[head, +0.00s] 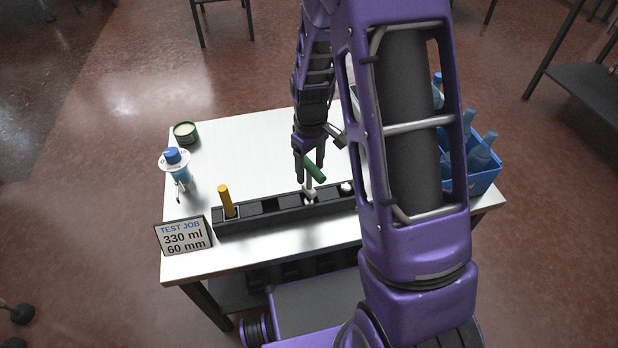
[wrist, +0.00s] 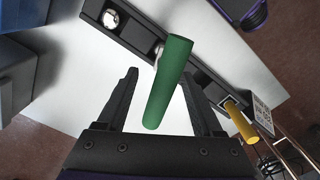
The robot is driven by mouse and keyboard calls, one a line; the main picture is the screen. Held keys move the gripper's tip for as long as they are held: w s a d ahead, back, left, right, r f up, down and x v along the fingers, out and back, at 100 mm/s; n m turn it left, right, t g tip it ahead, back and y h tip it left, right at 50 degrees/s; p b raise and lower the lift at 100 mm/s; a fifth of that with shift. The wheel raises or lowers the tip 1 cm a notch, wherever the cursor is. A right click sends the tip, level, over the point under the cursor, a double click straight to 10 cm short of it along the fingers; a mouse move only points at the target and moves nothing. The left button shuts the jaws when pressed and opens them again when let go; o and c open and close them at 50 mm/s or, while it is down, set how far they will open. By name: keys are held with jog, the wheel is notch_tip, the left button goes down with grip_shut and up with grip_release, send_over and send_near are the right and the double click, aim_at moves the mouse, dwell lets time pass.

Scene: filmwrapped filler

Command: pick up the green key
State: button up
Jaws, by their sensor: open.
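The green key (head: 315,171) is a green rod standing tilted over the black slotted rack (head: 262,222), with a pale base at the rack. In the wrist view the green key (wrist: 166,85) runs lengthwise between the two fingers. My gripper (head: 309,174) is open, pointing down around the key's upper part. In the wrist view my gripper (wrist: 163,85) shows a gap on both sides of the key. Whether a finger touches it I cannot tell.
A yellow key (head: 226,202) stands upright in the rack's left end. A sign (head: 184,236), a blue-capped bottle (head: 176,166) and a green tin (head: 185,133) are at the left. A blue crate (head: 486,178) with bottles is at the right. The white table's (head: 240,150) back is clear.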

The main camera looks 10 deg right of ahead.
jog(key=b, duration=0.1)
send_over(309, 200)
jog(key=f, duration=0.5)
jog(key=shift+w+d, duration=0.15)
jog(key=shift+w, duration=0.2)
grip_shut()
